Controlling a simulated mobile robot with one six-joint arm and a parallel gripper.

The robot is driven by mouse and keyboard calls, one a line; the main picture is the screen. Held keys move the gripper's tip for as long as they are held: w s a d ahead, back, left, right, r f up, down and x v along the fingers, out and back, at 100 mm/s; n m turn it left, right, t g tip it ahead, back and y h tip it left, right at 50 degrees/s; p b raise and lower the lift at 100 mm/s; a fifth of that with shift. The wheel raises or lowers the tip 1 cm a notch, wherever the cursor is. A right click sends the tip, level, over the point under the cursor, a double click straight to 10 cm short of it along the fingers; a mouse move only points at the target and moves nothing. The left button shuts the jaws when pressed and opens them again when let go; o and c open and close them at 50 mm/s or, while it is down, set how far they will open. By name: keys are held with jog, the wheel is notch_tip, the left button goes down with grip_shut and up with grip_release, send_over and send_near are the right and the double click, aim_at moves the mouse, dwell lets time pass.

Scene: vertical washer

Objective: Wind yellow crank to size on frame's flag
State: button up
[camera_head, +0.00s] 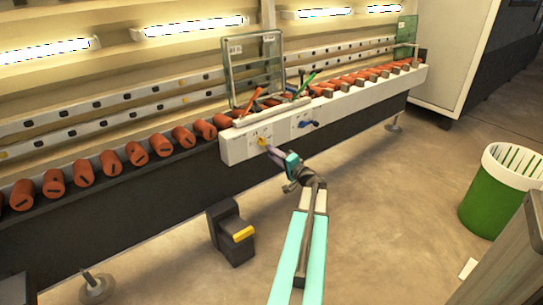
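The small yellow crank (262,141) sits on the front of the white control panel (235,150), left of a blue crank (313,123). My gripper (268,147) is at the yellow crank, coming from the lower right. Its fingertips are small and overlap the crank, so I cannot tell whether they are shut on it. A glazed frame (232,80) stands upright on the conveyor above the panel. Small pale labels (235,49) show near its top; their writing is too small to read. Markings beside the cranks are also unreadable.
Orange rollers (137,153) line the conveyor. An orange-handled tool (252,100) and a green-handled tool (305,82) lie behind the panel. A black pedal box with a yellow top (236,241) stands on the floor below. A green bin (492,203) stands right; the floor between is open.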

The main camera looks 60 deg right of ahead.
jog(key=shift+w+a+r, duration=0.15)
jog(key=shift+w+r, duration=0.15)
jog(key=shift+s, duration=0.2)
jog(key=p+v, duration=0.3)
jog(key=v, duration=1.1)
jog(key=shift+d+f, duration=0.2)
jog(key=shift+f, duration=0.1)
